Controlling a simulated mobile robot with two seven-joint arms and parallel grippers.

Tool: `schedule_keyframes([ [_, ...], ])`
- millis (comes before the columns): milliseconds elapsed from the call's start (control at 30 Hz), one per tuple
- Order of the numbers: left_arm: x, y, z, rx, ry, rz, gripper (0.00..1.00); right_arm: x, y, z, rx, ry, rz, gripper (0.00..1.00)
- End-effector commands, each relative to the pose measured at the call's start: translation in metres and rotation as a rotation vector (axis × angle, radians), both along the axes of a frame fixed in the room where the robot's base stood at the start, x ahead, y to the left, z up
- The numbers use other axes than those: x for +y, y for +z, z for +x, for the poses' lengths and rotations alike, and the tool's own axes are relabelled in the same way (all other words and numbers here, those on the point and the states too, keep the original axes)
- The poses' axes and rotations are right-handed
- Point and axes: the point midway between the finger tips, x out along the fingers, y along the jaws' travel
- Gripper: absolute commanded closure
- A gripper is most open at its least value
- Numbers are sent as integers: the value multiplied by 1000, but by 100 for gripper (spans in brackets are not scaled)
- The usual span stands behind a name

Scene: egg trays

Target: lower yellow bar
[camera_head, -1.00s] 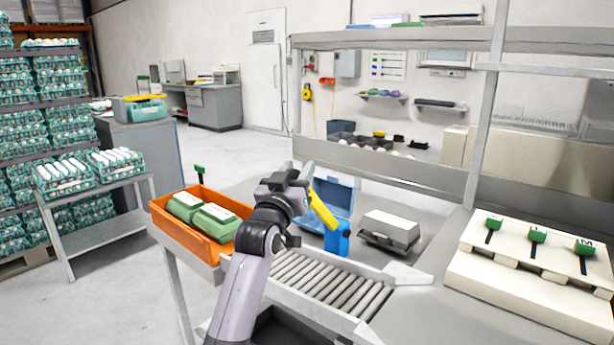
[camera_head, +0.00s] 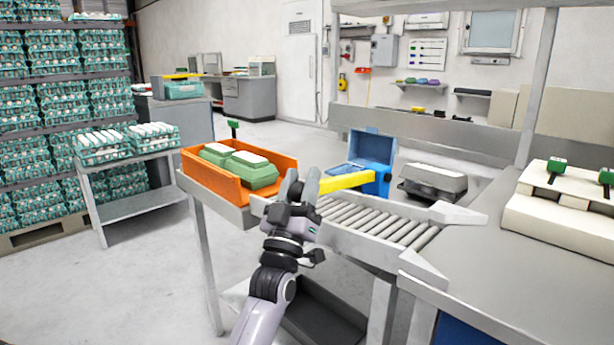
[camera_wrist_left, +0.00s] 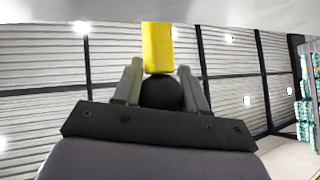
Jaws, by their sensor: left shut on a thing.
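The yellow bar (camera_head: 346,181) runs nearly level above the roller conveyor in the head view. Its right end meets the blue post (camera_head: 384,170) beside the open blue box. My right gripper is not in view.
An orange bin (camera_head: 222,192) with green egg cartons stands left of the gripper. The roller conveyor (camera_head: 375,222) lies below the bar.

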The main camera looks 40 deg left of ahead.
Motion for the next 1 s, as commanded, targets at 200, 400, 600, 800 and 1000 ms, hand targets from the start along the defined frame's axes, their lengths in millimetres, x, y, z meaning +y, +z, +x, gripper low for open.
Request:
schedule_keyframes([
  [200,2,-27,-6,3,11,7,100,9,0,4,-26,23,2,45],
  [400,3,-35,-7,2,12,6,100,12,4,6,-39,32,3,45],
  [600,3,-37,-7,2,13,6,100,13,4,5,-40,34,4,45],
  [800,3,-38,-7,4,14,7,100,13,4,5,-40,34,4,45],
  [1000,3,-37,-7,3,11,6,35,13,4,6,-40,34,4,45],
])
